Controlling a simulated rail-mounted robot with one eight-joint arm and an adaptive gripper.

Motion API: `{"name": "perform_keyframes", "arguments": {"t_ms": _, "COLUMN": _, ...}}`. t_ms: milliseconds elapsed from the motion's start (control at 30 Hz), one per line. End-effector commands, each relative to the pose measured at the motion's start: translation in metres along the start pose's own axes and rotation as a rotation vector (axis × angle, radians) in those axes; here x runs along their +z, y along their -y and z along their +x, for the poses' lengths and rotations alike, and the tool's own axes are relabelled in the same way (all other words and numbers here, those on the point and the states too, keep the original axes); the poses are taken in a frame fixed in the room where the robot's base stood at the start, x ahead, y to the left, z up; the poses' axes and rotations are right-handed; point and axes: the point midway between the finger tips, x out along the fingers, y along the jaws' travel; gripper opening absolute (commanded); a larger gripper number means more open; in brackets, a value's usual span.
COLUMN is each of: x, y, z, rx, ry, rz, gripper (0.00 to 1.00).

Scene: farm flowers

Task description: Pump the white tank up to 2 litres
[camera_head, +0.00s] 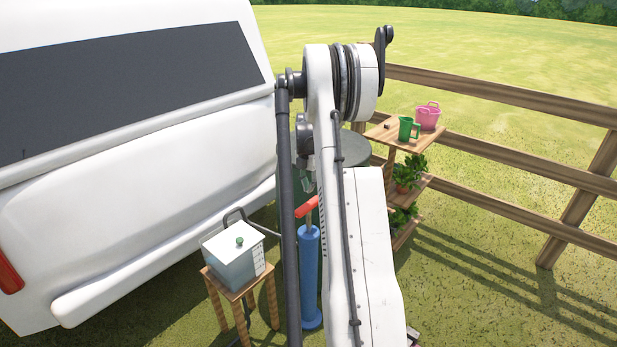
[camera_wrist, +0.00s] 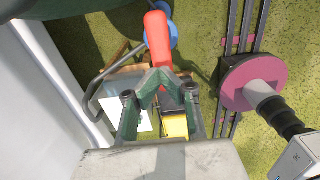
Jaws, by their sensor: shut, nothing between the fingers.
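The white tank (camera_head: 232,268) stands on a small wooden stool, with a white lid, a green knob and marks on its side. The level inside cannot be read. A blue upright pump (camera_head: 310,275) with a red T-handle (camera_head: 306,206) stands right of it, partly hidden by my arm. My gripper (camera_head: 308,186) is just above the handle. In the wrist view, my gripper's green fingers (camera_wrist: 157,80) are shut and empty. The red handle (camera_wrist: 157,40) shows just beyond the fingertips; whether they touch cannot be told. The tank's lid (camera_wrist: 110,108) shows partly behind the fingers.
A white vehicle (camera_head: 130,190) stands close behind the tank on the left. Grass lies open at lower right.

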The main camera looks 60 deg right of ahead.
Motion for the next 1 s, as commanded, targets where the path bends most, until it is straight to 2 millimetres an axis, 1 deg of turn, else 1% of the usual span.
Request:
{"name": "perform_keyframes", "arguments": {"t_ms": 33, "x": 0.000, "y": 0.000, "z": 0.010, "rx": 0.000, "ry": 0.000, "rz": 0.000, "gripper": 0.00}}
{"name": "perform_keyframes", "arguments": {"t_ms": 100, "x": 0.000, "y": 0.000, "z": 0.021, "rx": 0.000, "ry": 0.000, "rz": 0.000, "gripper": 0.00}}
{"name": "perform_keyframes", "arguments": {"t_ms": 200, "x": 0.000, "y": 0.000, "z": 0.034, "rx": 0.000, "ry": 0.000, "rz": 0.000, "gripper": 0.00}}
{"name": "perform_keyframes", "arguments": {"t_ms": 300, "x": 0.000, "y": 0.000, "z": 0.042, "rx": 0.000, "ry": 0.000, "rz": 0.000, "gripper": 0.00}}
{"name": "perform_keyframes", "arguments": {"t_ms": 500, "x": 0.000, "y": 0.000, "z": 0.048, "rx": 0.000, "ry": 0.000, "rz": 0.000, "gripper": 0.00}}
{"name": "perform_keyframes", "arguments": {"t_ms": 833, "x": 0.000, "y": 0.000, "z": 0.049, "rx": 0.000, "ry": 0.000, "rz": 0.000, "gripper": 0.00}}
{"name": "perform_keyframes", "arguments": {"t_ms": 933, "x": 0.000, "y": 0.000, "z": 0.055, "rx": 0.000, "ry": 0.000, "rz": 0.000, "gripper": 0.00}}
{"name": "perform_keyframes", "arguments": {"t_ms": 1000, "x": 0.000, "y": 0.000, "z": 0.064, "rx": 0.000, "ry": 0.000, "rz": 0.000, "gripper": 0.00}}
